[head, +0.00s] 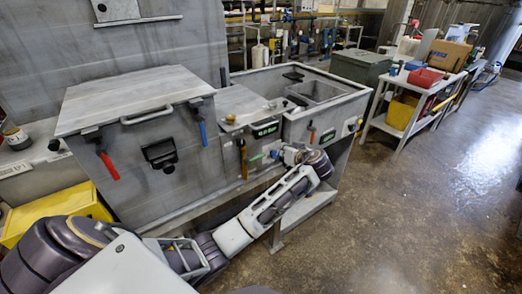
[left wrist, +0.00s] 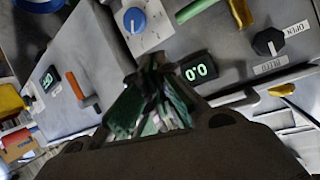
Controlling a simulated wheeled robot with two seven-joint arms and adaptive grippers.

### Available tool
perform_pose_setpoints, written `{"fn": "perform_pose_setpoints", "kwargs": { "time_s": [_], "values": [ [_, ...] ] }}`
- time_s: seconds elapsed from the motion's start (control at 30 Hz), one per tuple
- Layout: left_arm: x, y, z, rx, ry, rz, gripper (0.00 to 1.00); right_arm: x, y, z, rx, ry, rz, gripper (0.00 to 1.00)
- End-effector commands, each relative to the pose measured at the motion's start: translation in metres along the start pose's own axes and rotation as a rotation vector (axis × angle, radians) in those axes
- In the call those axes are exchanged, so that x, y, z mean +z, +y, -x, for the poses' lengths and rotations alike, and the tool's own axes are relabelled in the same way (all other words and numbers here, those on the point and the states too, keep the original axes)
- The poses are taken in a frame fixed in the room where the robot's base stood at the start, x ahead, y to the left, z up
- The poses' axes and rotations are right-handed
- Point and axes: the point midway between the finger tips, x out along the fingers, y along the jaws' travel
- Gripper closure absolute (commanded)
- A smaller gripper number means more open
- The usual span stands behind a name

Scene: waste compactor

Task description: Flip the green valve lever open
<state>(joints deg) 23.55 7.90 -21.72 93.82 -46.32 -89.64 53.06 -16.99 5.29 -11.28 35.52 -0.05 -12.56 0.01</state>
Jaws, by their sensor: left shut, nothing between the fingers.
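The front panel of the machine (head: 226,105) carries several levers. My left gripper (head: 285,155) is in front of it, below a green-lit display (head: 265,130). In the left wrist view the left gripper (left wrist: 156,66) is shut and empty, its tips between a blue knob (left wrist: 133,20) and a display reading 0.0 (left wrist: 195,72). Green surfaces show along the fingers; I cannot tell whether they are finger parts or something behind.
An orange lever (left wrist: 82,90) and a black knob (left wrist: 268,42) by OPEN and BLEED labels flank the gripper. Red (head: 107,165) and blue (head: 202,130) levers hang on the large lidded box (head: 135,110). The floor (head: 410,215) at right is clear.

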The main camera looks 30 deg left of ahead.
Motion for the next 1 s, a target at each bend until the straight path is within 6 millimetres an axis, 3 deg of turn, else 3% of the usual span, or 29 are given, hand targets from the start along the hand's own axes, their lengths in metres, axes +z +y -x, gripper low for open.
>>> {"fn": "perform_pose_setpoints", "kwargs": {
  "time_s": [0.2, 0.4, 1.0],
  "values": [
    [-0.001, -0.032, 0.012, -0.125, -0.022, 0.182, 1.00, -0.002, -0.008, 0.000, -0.009, 0.002, -0.003, 0.60],
    [0.002, -0.046, 0.018, -0.189, -0.030, 0.279, 1.00, -0.002, -0.011, 0.000, -0.011, 0.003, -0.004, 0.60],
    [0.003, -0.050, 0.015, -0.204, -0.032, 0.299, 1.00, 0.001, 0.006, 0.001, 0.006, -0.001, 0.004, 0.60]
  ]
}}
